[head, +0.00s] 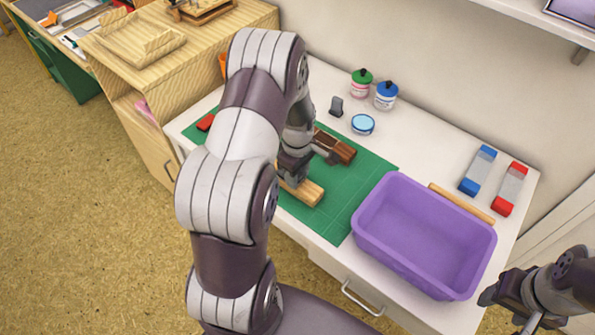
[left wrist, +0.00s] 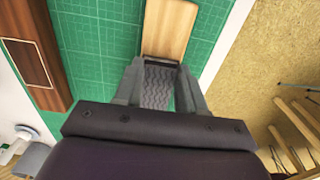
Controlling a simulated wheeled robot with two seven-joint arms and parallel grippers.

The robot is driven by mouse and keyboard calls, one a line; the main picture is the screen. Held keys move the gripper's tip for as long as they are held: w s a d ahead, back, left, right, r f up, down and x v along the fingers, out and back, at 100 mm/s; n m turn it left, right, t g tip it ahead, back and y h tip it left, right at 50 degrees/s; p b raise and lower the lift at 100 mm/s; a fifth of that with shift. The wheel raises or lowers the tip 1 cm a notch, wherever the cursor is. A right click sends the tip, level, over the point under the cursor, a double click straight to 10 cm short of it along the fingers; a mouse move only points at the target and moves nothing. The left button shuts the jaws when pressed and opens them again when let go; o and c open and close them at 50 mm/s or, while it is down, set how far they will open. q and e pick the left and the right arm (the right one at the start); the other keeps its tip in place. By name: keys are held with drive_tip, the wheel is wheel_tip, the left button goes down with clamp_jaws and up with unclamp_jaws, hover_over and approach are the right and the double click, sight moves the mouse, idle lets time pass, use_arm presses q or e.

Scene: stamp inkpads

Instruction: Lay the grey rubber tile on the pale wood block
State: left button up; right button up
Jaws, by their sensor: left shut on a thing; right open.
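The pale wood block (head: 309,192) lies on the green cutting mat (head: 345,208). It also shows in the left wrist view (left wrist: 167,28), just ahead of my left gripper. My left gripper (left wrist: 160,85) is shut on the grey rubber tile (left wrist: 158,88), which has a wavy tread pattern. The tile's far edge appears at the near end of the block; whether it touches the block cannot be told. In the head view my left gripper (head: 292,168) is over the block's left end, and my arm hides the tile. My right gripper (head: 500,300) is open and empty at the lower right.
A dark brown wooden block (head: 334,146) lies behind the pale block. A purple bin (head: 365,225) stands to the right. Jars (head: 385,97) stand near the wall.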

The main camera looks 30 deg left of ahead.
use_arm(q)
drive_tip(key=o, duration=1.1)
wheel_tip(320, 180, up, 13)
drive_tip(key=shift+f, duration=0.15)
